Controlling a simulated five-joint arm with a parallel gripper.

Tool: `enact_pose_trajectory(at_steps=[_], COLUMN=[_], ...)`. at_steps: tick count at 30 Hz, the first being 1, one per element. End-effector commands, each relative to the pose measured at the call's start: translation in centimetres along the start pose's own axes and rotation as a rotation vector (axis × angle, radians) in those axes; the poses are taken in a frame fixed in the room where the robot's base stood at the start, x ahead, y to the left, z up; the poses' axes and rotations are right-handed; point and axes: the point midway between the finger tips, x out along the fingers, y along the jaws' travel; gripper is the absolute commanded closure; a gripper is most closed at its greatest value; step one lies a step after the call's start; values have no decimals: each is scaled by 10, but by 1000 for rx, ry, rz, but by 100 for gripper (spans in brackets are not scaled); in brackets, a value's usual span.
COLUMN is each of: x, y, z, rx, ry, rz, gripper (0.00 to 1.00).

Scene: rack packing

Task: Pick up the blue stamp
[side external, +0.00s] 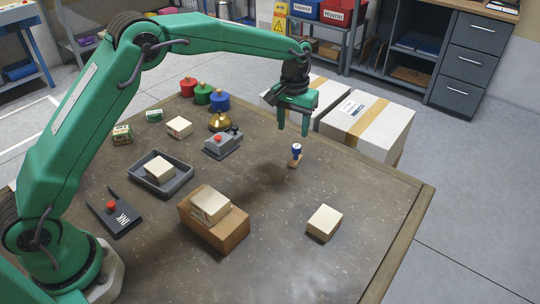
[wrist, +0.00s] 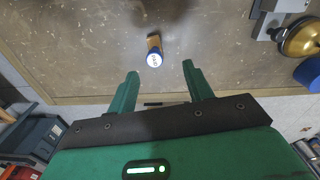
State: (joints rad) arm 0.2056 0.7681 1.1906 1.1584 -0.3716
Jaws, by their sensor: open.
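The blue stamp (side external: 296,154) stands on the brown table toward the back right, with a blue and white top and a wooden-coloured lower part. In the wrist view the stamp (wrist: 154,52) shows ahead of the fingertips, between their lines. My gripper (side external: 293,132) is open and empty, above the table and near the stamp in the side view. In the wrist view the two green fingers of my gripper (wrist: 160,68) are spread apart, and nothing is between them.
A grey device (side external: 222,142), a brass bell (side external: 220,122) and red, green and blue (side external: 220,103) knobbed pieces stand left of the stamp. A pale box (side external: 324,222) lies in front. A brown block (side external: 228,232) carries another. Table around the stamp is clear.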

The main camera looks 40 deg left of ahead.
Motion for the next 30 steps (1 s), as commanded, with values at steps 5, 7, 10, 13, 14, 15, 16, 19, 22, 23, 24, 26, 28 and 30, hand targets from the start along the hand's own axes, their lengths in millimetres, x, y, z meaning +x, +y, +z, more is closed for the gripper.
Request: enact_pose_trajectory(at_steps=[5,7,10,13,14,15,16,19,22,23,24,26,28,30], x=[21,24,26,26,27,29,31,39,47,49,50,51,51,52], y=[8,10,10,10,10,10,10,10,10,10,10,10,10,10], z=[-6,-7,-7,-7,-7,-7,-7,-7,-7,-7,-6,-6,-6,-6], rx=[-8,-9,-9,-9,-9,-9,-9,-9,-9,-9,-9,-9,-9,-9], ry=[-20,-23,-24,-24,-24,-24,-24,-24,-24,-24,-24,-23,-23,-24], rz=[-8,-9,-10,-10,-10,-10,-10,-10,-9,-9,-9,-9,-9,-9], gripper=[49,49,49,49,49,49,49,49,49,49,49,49,49,49])
